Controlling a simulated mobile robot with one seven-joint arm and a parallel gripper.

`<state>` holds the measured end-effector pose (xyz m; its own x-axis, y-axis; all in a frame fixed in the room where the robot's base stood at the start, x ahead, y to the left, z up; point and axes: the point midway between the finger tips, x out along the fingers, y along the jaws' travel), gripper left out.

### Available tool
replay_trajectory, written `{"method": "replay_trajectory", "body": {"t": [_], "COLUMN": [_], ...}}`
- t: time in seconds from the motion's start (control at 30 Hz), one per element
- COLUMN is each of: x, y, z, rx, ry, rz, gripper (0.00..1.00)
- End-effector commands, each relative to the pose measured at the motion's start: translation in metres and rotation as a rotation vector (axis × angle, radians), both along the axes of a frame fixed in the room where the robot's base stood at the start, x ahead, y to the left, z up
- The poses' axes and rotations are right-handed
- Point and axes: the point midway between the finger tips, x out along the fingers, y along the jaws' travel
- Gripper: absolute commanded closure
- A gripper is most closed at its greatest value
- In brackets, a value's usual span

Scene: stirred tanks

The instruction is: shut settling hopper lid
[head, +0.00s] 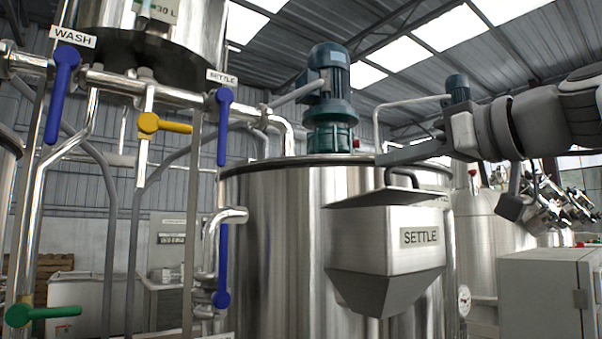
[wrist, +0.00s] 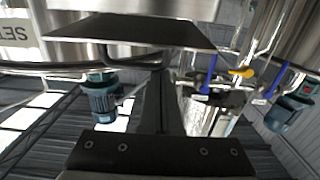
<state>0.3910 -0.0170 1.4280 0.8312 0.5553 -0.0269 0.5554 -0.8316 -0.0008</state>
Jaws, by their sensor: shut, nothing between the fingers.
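The settling hopper (head: 385,245) is a grey metal box with a tapered bottom and a SETTLE label, on the front of the large steel tank (head: 275,250). Its lid (head: 372,197) is a flat plate with a dark bar handle (head: 403,177) on top. The lid looks partly raised; its exact angle is hard to tell. In the wrist view the lid (wrist: 130,31) shows as a dark plate, with the handle (wrist: 128,65) beyond its edge. My gripper (head: 384,158) is shut and empty, reaching in from the right just above the handle. Contact cannot be made out.
A blue-green motor (head: 330,95) stands on the tank behind the hopper. Pipes with blue valve levers (head: 223,125), a yellow lever (head: 165,125) and a green lever (head: 42,313) fill the left. A pale cabinet (head: 545,295) stands at the lower right.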

Motion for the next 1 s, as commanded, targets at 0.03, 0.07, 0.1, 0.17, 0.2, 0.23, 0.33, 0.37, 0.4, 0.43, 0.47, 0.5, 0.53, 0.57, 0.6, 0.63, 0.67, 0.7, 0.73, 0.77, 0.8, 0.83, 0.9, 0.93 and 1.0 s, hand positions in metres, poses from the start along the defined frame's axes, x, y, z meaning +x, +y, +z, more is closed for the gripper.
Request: {"method": "replay_trajectory", "body": {"t": [0.03, 0.07, 0.1, 0.17, 0.2, 0.23, 0.33, 0.37, 0.4, 0.43, 0.47, 0.5, 0.53, 0.57, 0.6, 0.63, 0.67, 0.7, 0.73, 0.77, 0.8, 0.83, 0.9, 0.93, 1.0], "x": [-0.002, -0.003, -0.004, -0.005, -0.006, -0.007, -0.008, -0.008, -0.008, -0.008, -0.008, -0.008, -0.008, -0.008, -0.007, -0.007, -0.007, -0.007, -0.007, -0.007, -0.007, -0.007, -0.007, -0.007, -0.006], "y": [-0.001, -0.002, -0.002, -0.003, -0.004, -0.004, -0.005, -0.005, -0.005, -0.005, -0.005, -0.006, -0.006, -0.006, -0.006, -0.006, -0.006, -0.007, -0.007, -0.007, -0.007, -0.007, -0.007, -0.007, -0.007], "z": [-0.008, -0.01, -0.012, -0.015, -0.017, -0.018, -0.022, -0.023, -0.024, -0.025, -0.026, -0.027, -0.028, -0.029, -0.029, -0.029, -0.03, -0.03, -0.03, -0.03, -0.03, -0.03, -0.031, -0.031, -0.031], "rx": [0.0, 0.0, 0.0, 0.0, -0.001, -0.001, -0.002, -0.002, -0.003, -0.004, -0.004, -0.005, -0.006, -0.006, -0.005, -0.005, -0.005, -0.005, -0.005, -0.005, -0.005, -0.004, -0.004, -0.005, -0.005], "ry": [0.0, 0.0, 0.0, 0.0, 0.0, 0.0, 0.003, 0.003, 0.005, 0.006, 0.008, 0.01, 0.011, 0.012, 0.012, 0.012, 0.012, 0.013, 0.013, 0.013, 0.013, 0.014, 0.014, 0.015, 0.015], "rz": [0.001, 0.001, 0.001, 0.001, 0.001, 0.001, 0.001, 0.001, 0.002, 0.002, 0.002, 0.002, 0.002, 0.002, 0.001, 0.001, 0.001, 0.001, 0.0, 0.0, 0.0, 0.0, -0.001, -0.001, -0.001], "gripper": [1.0, 1.0, 1.0, 1.0, 1.0, 1.0, 1.0, 1.0, 1.0, 1.0, 1.0, 1.0, 1.0, 1.0, 1.0, 1.0, 1.0, 1.0, 1.0, 1.0, 1.0, 1.0, 1.0, 1.0, 1.0]}}
